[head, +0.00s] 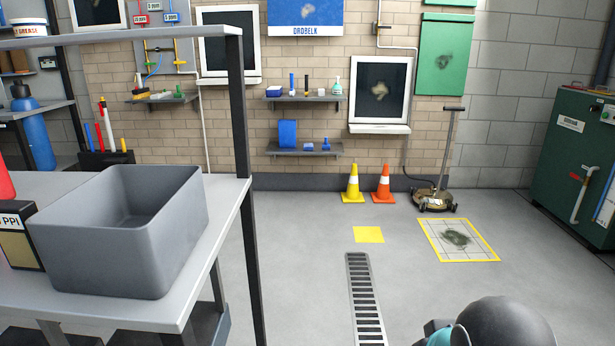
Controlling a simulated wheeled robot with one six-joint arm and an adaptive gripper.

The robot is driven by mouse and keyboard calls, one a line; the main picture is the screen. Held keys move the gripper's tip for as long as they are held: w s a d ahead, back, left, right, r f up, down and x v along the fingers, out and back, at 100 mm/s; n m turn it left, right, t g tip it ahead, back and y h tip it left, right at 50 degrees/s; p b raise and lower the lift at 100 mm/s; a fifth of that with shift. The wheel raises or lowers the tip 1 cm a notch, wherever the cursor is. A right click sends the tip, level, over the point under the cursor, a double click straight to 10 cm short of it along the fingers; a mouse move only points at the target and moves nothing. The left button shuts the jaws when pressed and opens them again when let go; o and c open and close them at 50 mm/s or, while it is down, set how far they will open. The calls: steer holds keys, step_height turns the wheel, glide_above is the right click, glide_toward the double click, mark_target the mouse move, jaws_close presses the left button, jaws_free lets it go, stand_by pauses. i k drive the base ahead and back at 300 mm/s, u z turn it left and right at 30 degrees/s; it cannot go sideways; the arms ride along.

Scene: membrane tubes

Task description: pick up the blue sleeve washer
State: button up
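I cannot pick out the blue sleeve washer with certainty. The lower wall shelf (303,154) at the back holds small blue items: a tall blue bin (287,133), a low blue block (308,147) and a small blue piece with a narrow top (326,144). They are too small to tell whether one is the washer. My gripper's fingers do not show; only dark rounded and teal parts of my own arm appear at the bottom right.
A grey bench (215,215) with an open grey bin (120,232) stands at left. Yellow (352,186) and orange (383,186) cones and a wheeled floor machine (437,198) stand by the wall. A drain grate (364,300) crosses clear floor. A green cabinet (570,150) stands right.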

mark_target(291, 94)
steer(key=i, duration=4.25)
steer(key=u, duration=1.95)
steer(key=i, duration=1.9)
steer(key=z, duration=2.55)
